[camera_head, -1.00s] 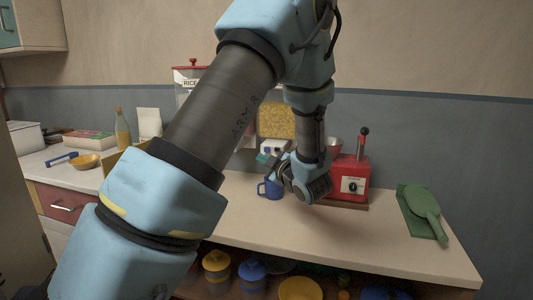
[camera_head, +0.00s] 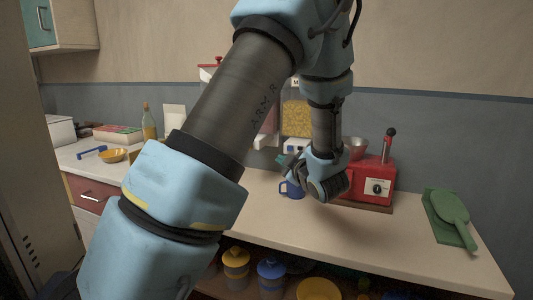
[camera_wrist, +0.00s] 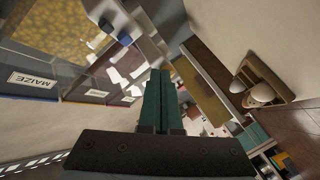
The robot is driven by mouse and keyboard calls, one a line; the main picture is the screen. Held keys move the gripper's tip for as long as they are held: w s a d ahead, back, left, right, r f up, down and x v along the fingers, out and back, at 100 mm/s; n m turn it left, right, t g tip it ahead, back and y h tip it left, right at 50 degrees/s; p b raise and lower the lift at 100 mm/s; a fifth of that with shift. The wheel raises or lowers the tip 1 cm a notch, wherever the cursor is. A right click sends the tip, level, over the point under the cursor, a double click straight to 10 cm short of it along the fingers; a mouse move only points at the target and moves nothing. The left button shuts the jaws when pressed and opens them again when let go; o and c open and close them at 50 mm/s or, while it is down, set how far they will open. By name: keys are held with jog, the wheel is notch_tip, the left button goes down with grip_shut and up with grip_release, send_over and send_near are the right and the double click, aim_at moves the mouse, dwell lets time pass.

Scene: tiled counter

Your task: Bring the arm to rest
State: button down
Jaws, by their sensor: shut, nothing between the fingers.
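My gripper (camera_head: 286,161) is in the middle of the head view, held above the counter (camera_head: 370,235) at the end of my bent blue-and-grey arm. It points away to the left, and my wrist partly hides it. In the wrist view its two teal fingers (camera_wrist: 155,100) lie together, with nothing between them. A blue mug (camera_head: 291,190) stands on the counter just below and behind the gripper; I cannot tell whether they touch.
A red machine (camera_head: 370,182) with a lever and metal bowl stands right of my wrist. A maize dispenser (camera_head: 297,117) is behind my arm. A bottle (camera_head: 148,123) and orange bowl (camera_head: 112,155) stand left. The front right counter is clear.

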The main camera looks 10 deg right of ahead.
jog(key=s+a+f+m+g+h+p, duration=0.1)
jog(key=s+a+f+m+g+h, duration=0.1)
jog(key=s+a+m+g, duration=0.4)
jog(key=s+a+f+m+g+h, duration=0.2)
jog(key=s+a+m+g, duration=0.5)
jog(key=s+a, duration=0.7)
jog(key=shift+s+a+f+m+g+p, duration=0.3)
jog(key=shift+s+a+g+p, duration=0.1)
jog(key=shift+g, duration=0.3)
jog(key=shift+w+d, duration=0.1)
dwell(0.7)
